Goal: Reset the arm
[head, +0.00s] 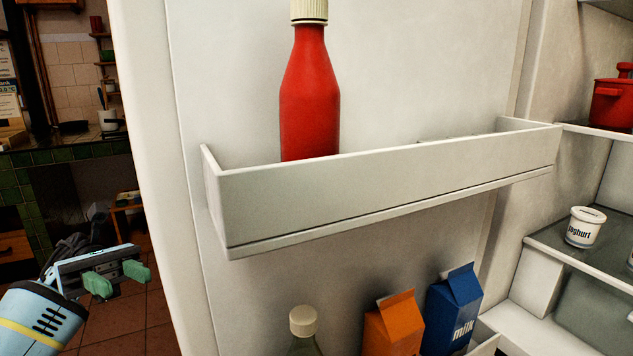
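My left gripper (117,278) is at the lower left, in front of the tiled floor and to the left of the open fridge door. Its two green fingers stand apart with nothing between them. The light blue end of my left arm comes in from the bottom left corner. My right gripper is not in view.
The fridge door (230,60) fills the middle, its shelf (370,190) holding a red bottle (310,95). Below are an orange carton (393,325), a blue milk carton (453,308) and a pale-capped bottle (303,322). A yoghurt pot (584,228) and red pot (612,103) stand inside the fridge.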

